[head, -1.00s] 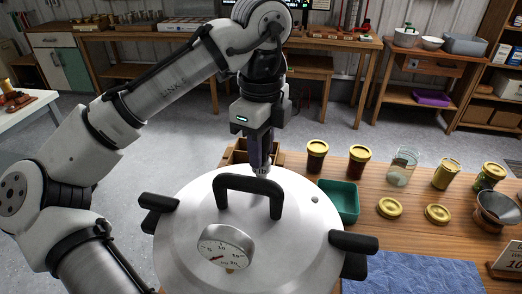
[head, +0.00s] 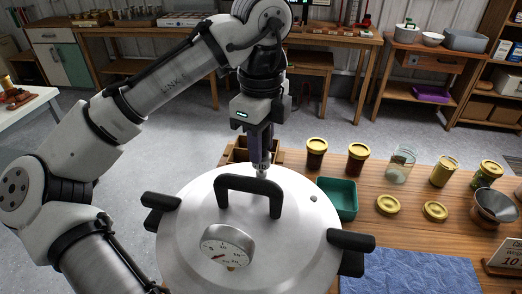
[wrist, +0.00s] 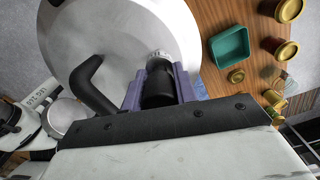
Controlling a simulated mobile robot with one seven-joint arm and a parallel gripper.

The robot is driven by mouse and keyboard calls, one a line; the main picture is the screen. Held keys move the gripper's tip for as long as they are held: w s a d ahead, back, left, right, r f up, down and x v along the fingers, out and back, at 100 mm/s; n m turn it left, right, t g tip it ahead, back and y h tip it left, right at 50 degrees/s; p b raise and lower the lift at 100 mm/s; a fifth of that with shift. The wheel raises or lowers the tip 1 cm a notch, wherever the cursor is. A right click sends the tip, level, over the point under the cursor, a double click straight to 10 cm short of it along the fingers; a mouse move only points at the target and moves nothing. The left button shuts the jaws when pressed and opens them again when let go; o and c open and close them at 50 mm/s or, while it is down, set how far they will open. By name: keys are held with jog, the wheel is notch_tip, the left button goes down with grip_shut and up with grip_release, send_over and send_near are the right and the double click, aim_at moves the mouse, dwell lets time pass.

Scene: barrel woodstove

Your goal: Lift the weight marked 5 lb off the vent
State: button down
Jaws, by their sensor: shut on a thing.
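The pressure canner lid (head: 185,225) fills the lower middle of the head view, with a black arched handle (head: 247,183) and a dial gauge (head: 228,246). My gripper (head: 261,162) points down over the lid's far side, behind the handle. It is shut on a small weight (head: 262,170), silvery at its lower end; its marking is too small to read. In the wrist view the weight shows as a black cylinder (wrist: 158,88) between the purple fingers, with a silvery end over the lid (wrist: 120,30). The vent is not clearly visible, and I cannot tell whether the weight is clear of it.
A green tray (head: 337,198) stands close to the lid's right. A blue cloth (head: 425,275) lies at front right. A wooden box (head: 238,152) sits behind the lid.

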jog(key=shift+r+p, duration=0.3)
jog(key=shift+p, duration=0.05)
dwell(0.3)
jog(key=shift+r+p, duration=0.35)
jog(key=shift+p, duration=0.2)
jog(key=shift+r+p, duration=0.95)
jog(key=shift+p, duration=0.45)
jog(key=shift+r, duration=1.45)
jog(key=shift+r, duration=0.1)
